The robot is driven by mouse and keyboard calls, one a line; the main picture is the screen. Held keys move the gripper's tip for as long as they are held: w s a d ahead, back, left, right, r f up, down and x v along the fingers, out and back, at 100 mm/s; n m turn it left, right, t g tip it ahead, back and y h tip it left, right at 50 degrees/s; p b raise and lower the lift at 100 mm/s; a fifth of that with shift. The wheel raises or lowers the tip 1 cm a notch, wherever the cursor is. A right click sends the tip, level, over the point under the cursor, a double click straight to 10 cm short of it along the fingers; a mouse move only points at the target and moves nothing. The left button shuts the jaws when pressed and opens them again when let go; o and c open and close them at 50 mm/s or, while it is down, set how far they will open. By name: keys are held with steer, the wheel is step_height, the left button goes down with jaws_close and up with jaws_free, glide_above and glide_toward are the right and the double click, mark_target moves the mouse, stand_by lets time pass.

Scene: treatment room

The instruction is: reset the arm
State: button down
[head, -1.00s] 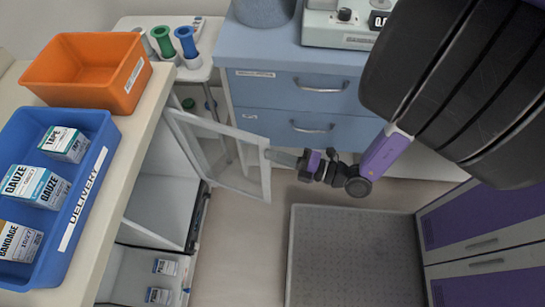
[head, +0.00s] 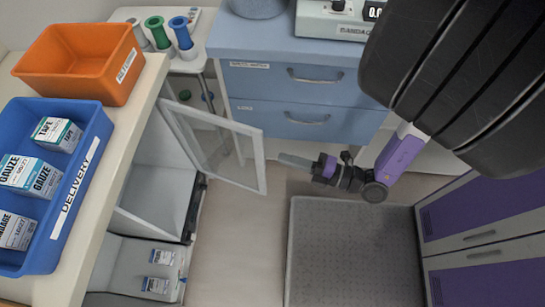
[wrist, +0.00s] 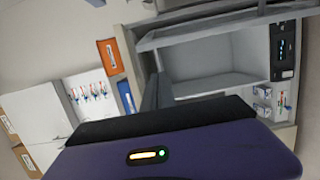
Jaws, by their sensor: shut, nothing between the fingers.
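My gripper (head: 296,161) is in mid-air at the centre of the head view, pointing left, beside the open cabinet door (head: 264,165) and a little to its right. It looks shut and holds nothing. In the wrist view the dark body of my gripper fills the lower part, and the open cabinet (wrist: 225,60) shows beyond it. My arm comes in from the upper right.
A blue delivery tray (head: 68,212) with gauze, tape and bandage boxes and an orange bin (head: 120,90) stand on the left counter (head: 110,205). Blue drawers (head: 300,95) are behind my gripper. A grey floor mat (head: 350,250) lies below; purple-fronted cabinets (head: 480,215) stand right.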

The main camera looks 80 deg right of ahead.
steer(key=shift+s+d, duration=0.1)
steer(key=shift+s, duration=1.25)
